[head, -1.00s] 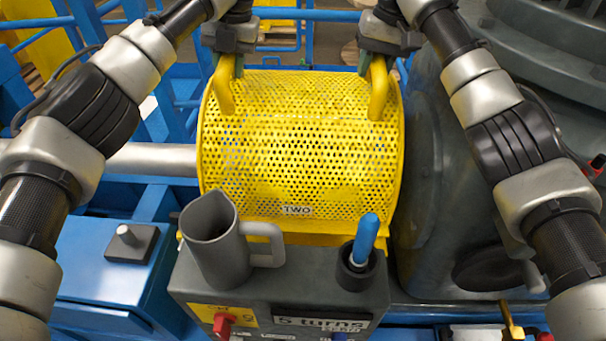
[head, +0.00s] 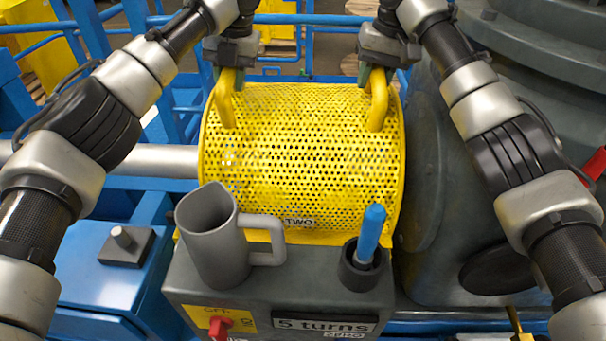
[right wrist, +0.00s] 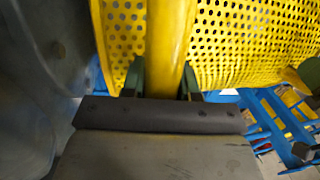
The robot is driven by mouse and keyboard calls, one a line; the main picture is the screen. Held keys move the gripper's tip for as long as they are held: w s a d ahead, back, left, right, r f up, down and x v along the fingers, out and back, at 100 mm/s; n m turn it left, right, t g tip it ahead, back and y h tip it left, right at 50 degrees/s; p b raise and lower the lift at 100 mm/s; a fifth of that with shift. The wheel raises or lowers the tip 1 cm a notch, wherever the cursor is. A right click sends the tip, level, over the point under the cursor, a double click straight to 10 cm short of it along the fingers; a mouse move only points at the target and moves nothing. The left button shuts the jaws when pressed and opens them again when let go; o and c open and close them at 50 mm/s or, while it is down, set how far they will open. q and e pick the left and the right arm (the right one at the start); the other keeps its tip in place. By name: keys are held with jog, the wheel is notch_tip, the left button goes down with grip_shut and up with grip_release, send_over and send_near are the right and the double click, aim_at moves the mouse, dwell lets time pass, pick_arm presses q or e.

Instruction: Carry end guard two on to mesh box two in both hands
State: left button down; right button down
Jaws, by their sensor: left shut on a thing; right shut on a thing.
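The yellow perforated guard (head: 300,160), with a label reading TWO low on its front, is in the middle of the head view. It has a yellow loop handle at each side. My left gripper (head: 229,75) is shut on its left handle (head: 224,105). My right gripper (head: 376,75) is shut on its right handle (head: 378,102). The right wrist view shows the fingers (right wrist: 163,85) on both sides of the yellow handle bar (right wrist: 169,40). The mug and the box in front hide part of the guard's lower edge. I cannot make out a mesh box two.
A grey control box (head: 285,298) stands in front, bearing a grey mug (head: 215,245) and a blue-handled tool in a black cup (head: 368,240). A large dark grey housing (head: 450,200) is close on the right. A grey shaft (head: 150,160) runs in from the left.

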pick_arm(q)
jog(key=shift+a+f, duration=0.15)
pick_arm(e)
jog(key=shift+f, duration=0.4)
